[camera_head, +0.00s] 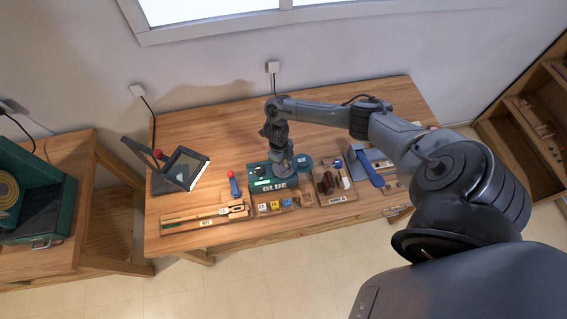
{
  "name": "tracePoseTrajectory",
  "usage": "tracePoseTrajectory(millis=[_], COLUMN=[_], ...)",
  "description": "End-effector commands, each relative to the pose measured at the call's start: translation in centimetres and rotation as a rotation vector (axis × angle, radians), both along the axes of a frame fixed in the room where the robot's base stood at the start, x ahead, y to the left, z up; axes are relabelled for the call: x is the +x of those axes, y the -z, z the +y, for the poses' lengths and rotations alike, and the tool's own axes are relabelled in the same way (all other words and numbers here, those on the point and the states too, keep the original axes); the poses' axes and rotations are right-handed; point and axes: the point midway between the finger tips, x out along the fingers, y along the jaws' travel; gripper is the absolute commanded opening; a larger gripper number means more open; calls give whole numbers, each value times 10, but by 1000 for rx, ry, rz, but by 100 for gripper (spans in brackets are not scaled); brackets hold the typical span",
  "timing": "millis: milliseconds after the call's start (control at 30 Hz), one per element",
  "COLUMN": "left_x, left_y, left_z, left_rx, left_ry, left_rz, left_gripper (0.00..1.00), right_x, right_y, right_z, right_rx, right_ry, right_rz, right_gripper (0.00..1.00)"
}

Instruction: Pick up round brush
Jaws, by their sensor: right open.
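My right gripper (283,167) is over the middle of the wooden workbench, pointing down at the green tray (267,185) lettered "GLUE". It is open; its fingers are small and hard to make out from here. I cannot make out a round brush for certain. A small dark round item (260,170) sits on the green tray just left of the gripper. The gripper and wrist cover part of the tray and whatever lies behind them. My left gripper is not in view.
The workbench (215,120) is bare toward the back. A wooden tray with dark tools (326,182) lies right of the green tray. A red-topped blue tool (234,186), long wooden strips (195,218) and a dark framed stand (180,170) are to the left.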

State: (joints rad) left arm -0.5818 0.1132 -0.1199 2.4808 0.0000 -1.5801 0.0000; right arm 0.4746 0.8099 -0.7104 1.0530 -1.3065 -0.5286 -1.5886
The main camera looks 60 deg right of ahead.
Motion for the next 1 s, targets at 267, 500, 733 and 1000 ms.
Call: tracePoseTrajectory(millis=[267, 500, 733, 1000], left_x=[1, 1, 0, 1], left_y=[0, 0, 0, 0], left_z=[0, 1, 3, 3], left_rx=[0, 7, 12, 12], left_ry=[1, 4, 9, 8], left_rz=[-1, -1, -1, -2], left_gripper=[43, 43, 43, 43], right_x=[-1, -1, -1, 0], right_y=[5, 4, 4, 2], right_z=[0, 0, 0, 0], right_rx=[-1, 0, 0, 0], right_ry=[0, 0, 0, 0], right_rz=[0, 0, 0, -1], right_gripper=[50, 18, 0, 0])
